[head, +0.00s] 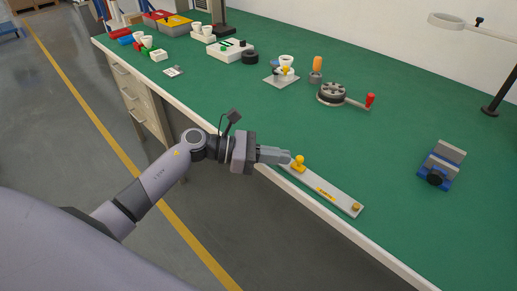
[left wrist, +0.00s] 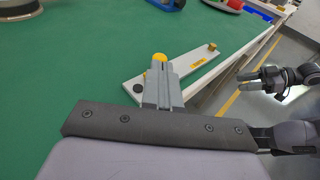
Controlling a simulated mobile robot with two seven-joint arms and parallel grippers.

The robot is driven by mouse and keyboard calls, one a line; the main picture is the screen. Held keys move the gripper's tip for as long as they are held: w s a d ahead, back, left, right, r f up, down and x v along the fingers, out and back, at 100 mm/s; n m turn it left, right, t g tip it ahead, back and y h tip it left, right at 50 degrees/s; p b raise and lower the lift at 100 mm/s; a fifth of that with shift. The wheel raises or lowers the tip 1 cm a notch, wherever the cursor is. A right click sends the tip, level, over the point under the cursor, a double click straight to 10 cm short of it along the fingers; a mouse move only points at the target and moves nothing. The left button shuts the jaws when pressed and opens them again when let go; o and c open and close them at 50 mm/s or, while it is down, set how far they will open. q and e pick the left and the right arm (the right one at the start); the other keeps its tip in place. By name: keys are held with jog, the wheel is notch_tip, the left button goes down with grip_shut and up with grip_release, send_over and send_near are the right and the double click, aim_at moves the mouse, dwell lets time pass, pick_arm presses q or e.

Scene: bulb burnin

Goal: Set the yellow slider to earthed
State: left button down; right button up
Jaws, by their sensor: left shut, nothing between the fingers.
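The slider is a pale grey plate (head: 338,196) along the front edge of the green bench. Its yellow knob (head: 298,163) stands near the plate's left end, and a yellow label lies mid-plate. In the left wrist view the knob (left wrist: 160,58) shows just past my fingertips, with a black stud (left wrist: 137,88) at the near end and a brass stud (left wrist: 212,47) at the far end. My left gripper (head: 287,156) is shut and empty, its tips right beside the knob; I cannot tell whether they touch. My right gripper (left wrist: 250,79) appears open, away from the slider.
A blue and grey vise (head: 441,165) stands to the right. A crank wheel with a red handle (head: 342,95), an orange-handled tool (head: 317,69) and a small plate with white cup (head: 282,77) stand further back. The bench around the slider is clear.

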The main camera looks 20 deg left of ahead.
pick_arm(q)
jog(key=shift+w+d, duration=0.2)
jog(key=shift+d, duration=0.15)
jog(key=shift+d+f, duration=0.1)
jog(key=shift+d, duration=0.1)
jog(key=s+d+p, duration=0.1)
jog(key=d, duration=0.3)
jog(key=s+d+p, duration=0.1)
jog(key=s+d, duration=0.1)
jog(key=d, duration=0.2)
jog(key=s+d, duration=0.1)
jog(key=d, duration=0.3)
jog(key=shift+s+d+p, duration=0.25)
jog(key=shift+d+p, duration=0.05)
jog(key=shift+p, duration=0.1)
jog(key=shift+s+d, duration=0.15)
jog(key=shift+d, duration=0.1)
jog(key=shift+a, duration=0.1)
